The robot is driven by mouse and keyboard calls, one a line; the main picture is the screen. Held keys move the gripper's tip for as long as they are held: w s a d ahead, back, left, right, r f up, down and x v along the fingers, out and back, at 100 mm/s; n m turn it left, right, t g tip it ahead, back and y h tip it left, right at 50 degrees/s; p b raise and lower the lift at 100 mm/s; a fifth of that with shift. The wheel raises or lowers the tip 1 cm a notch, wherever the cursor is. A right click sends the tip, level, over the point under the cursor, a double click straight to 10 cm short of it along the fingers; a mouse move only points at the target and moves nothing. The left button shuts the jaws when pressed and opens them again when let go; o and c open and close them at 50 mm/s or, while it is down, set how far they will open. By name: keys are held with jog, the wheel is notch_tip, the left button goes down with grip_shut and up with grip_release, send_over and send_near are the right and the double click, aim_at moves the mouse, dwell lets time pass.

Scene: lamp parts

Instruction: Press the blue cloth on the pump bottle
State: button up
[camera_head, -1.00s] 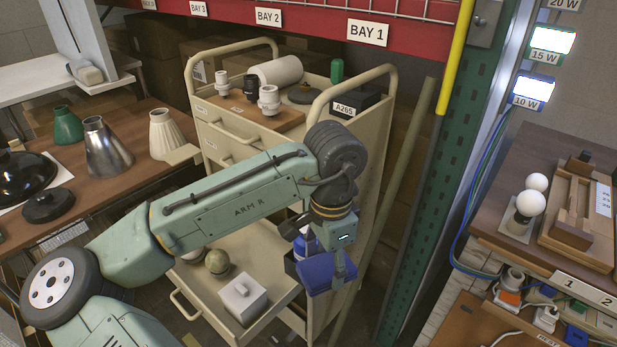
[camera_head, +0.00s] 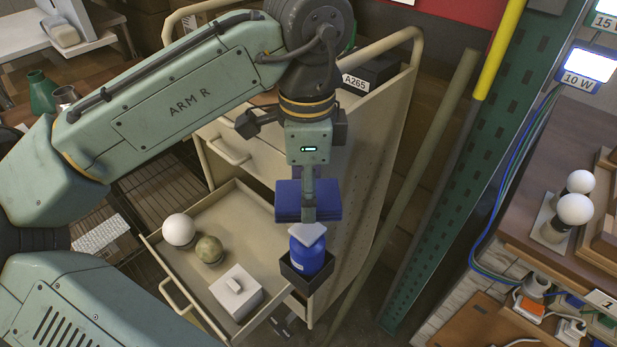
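The folded blue cloth (camera_head: 289,205) hangs from my gripper (camera_head: 309,212), which is shut on it, with cloth showing on both sides of the finger. The pump bottle (camera_head: 309,260) is blue with a pale grey top and stands below the gripper in a dark open holder at the cart's corner. The cloth and fingertip overlap the upper edge of the bottle's top in this view. I cannot tell whether they touch it or hang just above or behind it.
A green rack post (camera_head: 450,195) stands to the right. A bench (camera_head: 535,205) with white bulbs lies at far right.

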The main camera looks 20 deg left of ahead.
jog(key=b, duration=0.5)
send_over(308, 229)
jog(key=shift+f, duration=2.65)
jog(key=shift+f+b, duration=0.4)
jog(key=shift+f, duration=0.45)
notch_tip(308, 229, up, 7)
jog(key=p, duration=0.7)
jog(key=shift+r, duration=0.1)
